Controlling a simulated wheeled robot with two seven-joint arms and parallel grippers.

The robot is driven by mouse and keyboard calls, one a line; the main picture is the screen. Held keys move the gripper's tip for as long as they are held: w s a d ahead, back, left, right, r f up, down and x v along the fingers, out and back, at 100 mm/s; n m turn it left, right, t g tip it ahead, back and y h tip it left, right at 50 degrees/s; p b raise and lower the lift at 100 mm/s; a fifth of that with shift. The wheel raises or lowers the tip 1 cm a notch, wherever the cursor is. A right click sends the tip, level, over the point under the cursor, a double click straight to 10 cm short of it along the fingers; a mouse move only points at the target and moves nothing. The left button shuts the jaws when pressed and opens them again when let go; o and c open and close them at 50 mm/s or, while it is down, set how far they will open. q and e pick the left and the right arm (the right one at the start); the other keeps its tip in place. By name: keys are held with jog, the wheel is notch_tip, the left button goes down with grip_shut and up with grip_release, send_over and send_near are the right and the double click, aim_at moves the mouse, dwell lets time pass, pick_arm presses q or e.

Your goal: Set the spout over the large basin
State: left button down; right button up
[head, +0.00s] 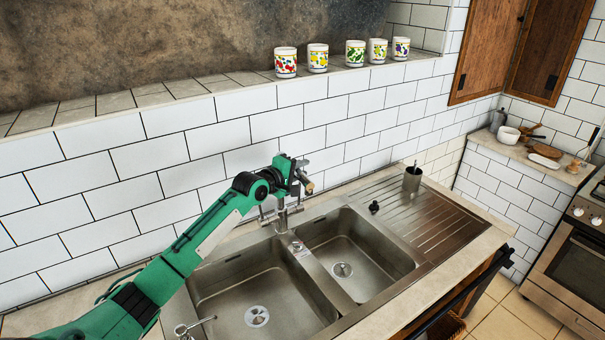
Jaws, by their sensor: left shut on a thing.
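The double sink has a large basin (222,282) on the left and a smaller basin (382,262) on the right. The metal tap (282,220) stands behind the divider between them. My green left arm reaches in from the lower left. Its gripper (304,180) is at the top of the tap, shut on the spout, which it mostly hides. A small brownish tip shows beside the fingers; I cannot tell clearly which way the spout points. My right gripper is not in view.
A ribbed drainboard (425,218) with a dark metal cup (412,179) lies right of the basins. Several patterned mugs (318,58) stand on the ledge above the white tiled wall. A stove (570,270) is at the far right.

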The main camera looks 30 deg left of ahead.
pick_arm(q)
jog(key=s+a+m+g+h+b, duration=0.5)
jog(key=a+m+h+b, duration=0.1)
jog(key=b, duration=0.9)
jog(key=shift+s+a+m+g+h, duration=0.25)
jog(key=shift+s+m+g+h, duration=0.15)
jog(key=shift+m+h, duration=0.75)
jog(key=shift+n+h, duration=0.25)
jog(key=shift+h, duration=0.1)
jog(key=c, duration=1.2)
grip_release()
